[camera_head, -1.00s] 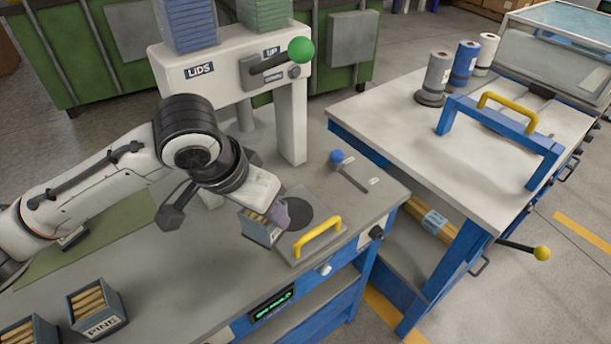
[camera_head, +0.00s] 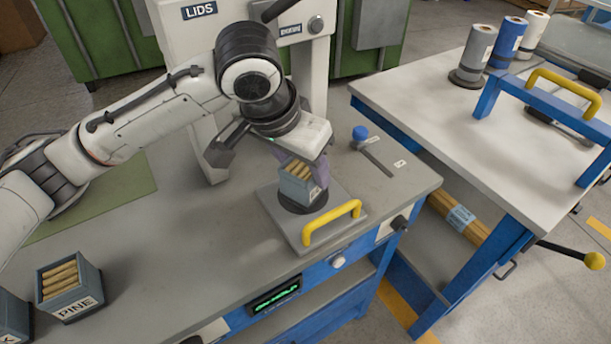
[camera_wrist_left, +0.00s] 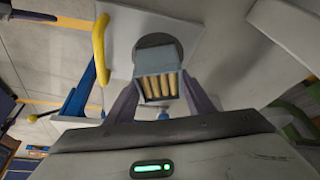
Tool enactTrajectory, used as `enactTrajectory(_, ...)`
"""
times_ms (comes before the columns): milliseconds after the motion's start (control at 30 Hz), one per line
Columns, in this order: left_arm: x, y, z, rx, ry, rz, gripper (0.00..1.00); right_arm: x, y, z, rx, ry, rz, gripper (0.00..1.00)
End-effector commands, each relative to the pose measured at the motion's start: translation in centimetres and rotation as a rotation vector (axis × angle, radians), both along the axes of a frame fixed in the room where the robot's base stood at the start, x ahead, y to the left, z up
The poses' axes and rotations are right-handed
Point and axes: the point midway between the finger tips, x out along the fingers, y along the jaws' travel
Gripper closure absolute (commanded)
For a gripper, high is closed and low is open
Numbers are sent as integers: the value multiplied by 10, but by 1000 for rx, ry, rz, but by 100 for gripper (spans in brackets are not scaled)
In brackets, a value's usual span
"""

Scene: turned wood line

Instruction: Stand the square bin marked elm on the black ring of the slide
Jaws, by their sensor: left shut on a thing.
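A small grey-blue square bin (camera_head: 296,189) holding several wooden pegs is in my left gripper (camera_head: 303,172). Its label is too small to read. The bin is upright over the black ring (camera_head: 312,208) of the slide (camera_head: 283,228), a grey plate with a yellow handle (camera_head: 332,222). Dark ring shows around the bin's lower edge; I cannot tell whether the base touches it. In the left wrist view the two fingers are shut on the sides of the bin (camera_wrist_left: 158,66), and part of the black ring (camera_wrist_left: 158,42) shows beyond it. My right gripper is not in view.
A bin marked PINE (camera_head: 70,287) stands at the front left, with another bin (camera_head: 14,318) partly cut off beside it. The white LIDS press (camera_head: 205,60) stands behind the slide. A blue knob (camera_head: 360,133) is right of it.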

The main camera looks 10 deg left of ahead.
Motion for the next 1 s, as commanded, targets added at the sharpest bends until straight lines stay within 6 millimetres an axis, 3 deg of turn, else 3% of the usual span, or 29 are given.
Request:
enactTrajectory(333, 0, 0, -1, -1, -2, 1, 78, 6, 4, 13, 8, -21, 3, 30)
enactTrajectory(367, 0, 0, -2, -1, -1, 1, 50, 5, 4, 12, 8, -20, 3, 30)
enactTrajectory(467, 0, 0, -2, 0, -2, 1, 33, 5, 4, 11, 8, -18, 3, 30)
enactTrajectory(800, 1, 0, 0, 0, -2, 0, 33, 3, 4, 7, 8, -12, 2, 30)
enactTrajectory(1000, -8, 4, 28, -2, -5, 0, 33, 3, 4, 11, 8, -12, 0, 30)
